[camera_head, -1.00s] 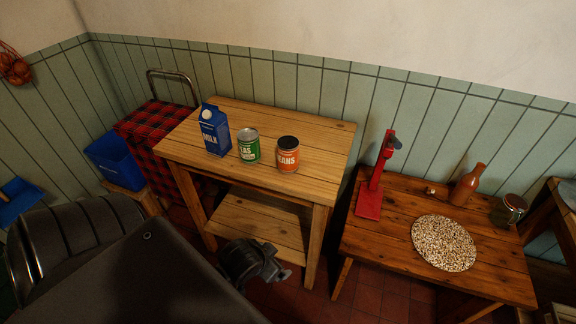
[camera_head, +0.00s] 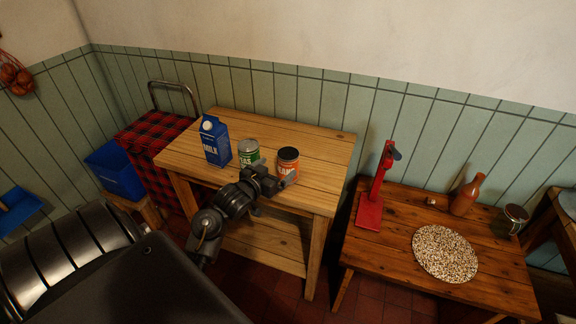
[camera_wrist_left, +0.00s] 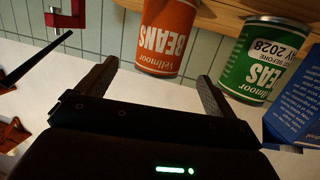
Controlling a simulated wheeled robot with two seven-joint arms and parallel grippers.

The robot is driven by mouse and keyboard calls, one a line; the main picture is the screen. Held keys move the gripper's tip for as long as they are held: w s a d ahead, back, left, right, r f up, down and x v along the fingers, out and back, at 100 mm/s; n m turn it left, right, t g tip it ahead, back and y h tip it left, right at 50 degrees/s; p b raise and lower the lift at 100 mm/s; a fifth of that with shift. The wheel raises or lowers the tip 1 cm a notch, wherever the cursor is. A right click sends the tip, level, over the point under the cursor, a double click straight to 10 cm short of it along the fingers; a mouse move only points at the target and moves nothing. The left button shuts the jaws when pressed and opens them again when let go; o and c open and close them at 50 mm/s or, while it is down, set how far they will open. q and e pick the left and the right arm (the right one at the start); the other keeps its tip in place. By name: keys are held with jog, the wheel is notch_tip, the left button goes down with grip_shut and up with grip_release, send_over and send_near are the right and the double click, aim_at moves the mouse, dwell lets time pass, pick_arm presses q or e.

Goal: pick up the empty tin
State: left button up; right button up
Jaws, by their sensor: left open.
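An orange beans tin (camera_head: 288,166) stands upright on the pale wooden table, its round top dark in the head view. To its left stands a green peas tin (camera_head: 248,152) with a grey metal top. I cannot see into either tin well enough to tell what is inside. My left gripper (camera_head: 268,178) is open at the table's front edge, close to both tins, and covers their lower parts. In the left wrist view the picture is upside down; the beans tin (camera_wrist_left: 166,32) shows beyond and between the open fingers (camera_wrist_left: 157,80), the peas tin (camera_wrist_left: 262,58) beside it.
A blue milk carton (camera_head: 216,143) stands left of the peas tin. The pale table (camera_head: 325,150) is clear at its right and back. A lower dark table (camera_head: 400,200) to the right bears a red stand (camera_head: 372,205), a speckled round mat (camera_head: 444,253), a bottle (camera_head: 467,195) and a jar (camera_head: 510,220).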

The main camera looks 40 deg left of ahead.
aim_at(282, 164)
pick_arm(q)
jog(key=shift+x, duration=1.45)
jog(key=shift+w, duration=0.1)
jog(key=p+x, duration=0.1)
jog(key=x, duration=0.4)
jog(key=shift+f+p, duration=0.1)
jog(key=shift+p, duration=0.25)
jog(key=shift+c, duration=0.3)
jog(key=c, duration=1)
